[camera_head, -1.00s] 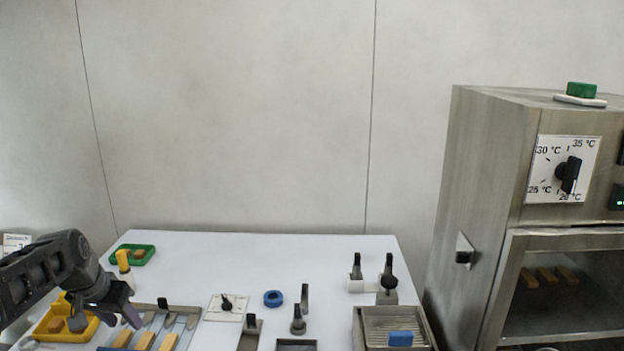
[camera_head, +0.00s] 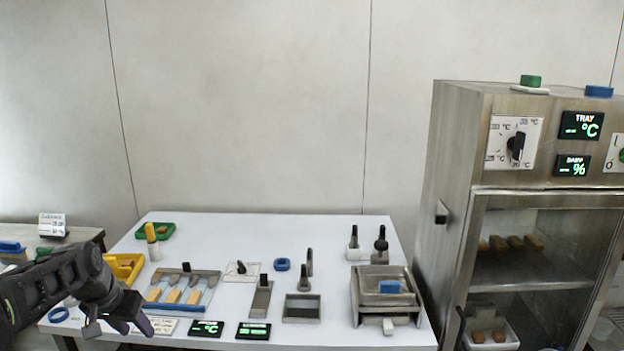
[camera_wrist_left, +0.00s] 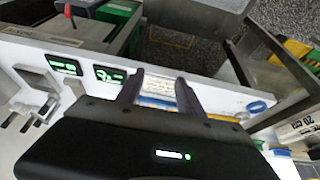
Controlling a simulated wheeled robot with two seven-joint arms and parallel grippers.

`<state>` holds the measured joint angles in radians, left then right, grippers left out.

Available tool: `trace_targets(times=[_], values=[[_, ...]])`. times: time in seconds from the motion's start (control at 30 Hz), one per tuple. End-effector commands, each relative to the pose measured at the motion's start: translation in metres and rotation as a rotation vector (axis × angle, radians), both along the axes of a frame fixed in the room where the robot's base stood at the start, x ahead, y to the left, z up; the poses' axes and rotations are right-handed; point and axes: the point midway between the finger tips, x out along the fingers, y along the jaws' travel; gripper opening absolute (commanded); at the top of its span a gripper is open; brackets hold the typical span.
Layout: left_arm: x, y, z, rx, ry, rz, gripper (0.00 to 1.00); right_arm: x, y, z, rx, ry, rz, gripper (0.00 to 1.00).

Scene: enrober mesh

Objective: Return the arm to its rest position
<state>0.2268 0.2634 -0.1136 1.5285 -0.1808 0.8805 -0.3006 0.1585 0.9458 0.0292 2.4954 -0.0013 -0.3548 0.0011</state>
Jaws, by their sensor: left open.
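My left arm comes in from the left in the head view, with its gripper (camera_head: 133,328) hanging over the front left edge of the white table (camera_head: 330,228). In the left wrist view the two dark fingers of this gripper (camera_wrist_left: 160,92) stand apart with nothing held between them. A white label strip lies beyond the fingertips there. My right arm and gripper are not in either view.
A yellow tray (camera_head: 136,262) and a grey tray with several bars (camera_head: 152,306) lie close to my left arm. Displays (camera_head: 253,331) line the front edge. A steel cabinet (camera_head: 452,150) stands at the right. The table's back middle is clear.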

Motion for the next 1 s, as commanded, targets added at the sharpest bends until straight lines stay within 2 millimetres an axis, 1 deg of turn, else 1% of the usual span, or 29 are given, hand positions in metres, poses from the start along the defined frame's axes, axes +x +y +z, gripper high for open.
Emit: trace_targets(times=[0.03,0.17,0.27,0.37,0.47,0.5,0.57,0.6,0.67,0.7,0.77,0.8,0.87,0.9,0.97,1.0], values=[[0.001,-0.007,-0.010,-0.008,0.007,-0.005,0.44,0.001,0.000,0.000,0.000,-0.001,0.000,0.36],[0.004,-0.023,-0.035,-0.026,0.015,-0.014,0.44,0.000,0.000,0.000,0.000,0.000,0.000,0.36],[0.005,-0.039,-0.059,-0.045,0.027,-0.021,0.44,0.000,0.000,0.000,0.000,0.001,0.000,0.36],[0.004,-0.060,-0.089,-0.069,0.041,-0.030,0.44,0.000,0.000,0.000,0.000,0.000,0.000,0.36],[-0.001,-0.086,-0.124,-0.098,0.057,-0.034,0.44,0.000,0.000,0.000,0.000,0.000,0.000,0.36],[-0.005,-0.098,-0.141,-0.113,0.066,-0.037,0.44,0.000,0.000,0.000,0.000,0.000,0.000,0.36],[-0.014,-0.120,-0.168,-0.136,0.083,-0.040,0.44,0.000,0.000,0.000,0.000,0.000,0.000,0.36],[-0.022,-0.137,-0.189,-0.155,0.096,-0.042,0.44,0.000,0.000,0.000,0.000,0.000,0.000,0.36],[-0.041,-0.166,-0.223,-0.188,0.121,-0.040,0.44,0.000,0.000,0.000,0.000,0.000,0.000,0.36],[-0.057,-0.186,-0.246,-0.211,0.141,-0.038,0.44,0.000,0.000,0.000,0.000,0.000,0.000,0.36],[-0.084,-0.216,-0.276,-0.243,0.168,-0.032,0.44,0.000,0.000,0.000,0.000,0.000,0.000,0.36],[-0.105,-0.235,-0.294,-0.264,0.188,-0.026,0.44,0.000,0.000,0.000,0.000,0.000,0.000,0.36],[-0.139,-0.261,-0.318,-0.292,0.220,-0.014,0.44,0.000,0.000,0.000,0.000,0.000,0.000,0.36],[-0.163,-0.277,-0.331,-0.309,0.241,-0.005,0.44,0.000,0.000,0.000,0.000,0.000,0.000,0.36],[-0.198,-0.298,-0.346,-0.332,0.270,0.009,0.44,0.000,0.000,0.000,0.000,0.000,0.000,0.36],[-0.220,-0.309,-0.353,-0.344,0.289,0.020,0.44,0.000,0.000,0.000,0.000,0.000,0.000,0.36]])
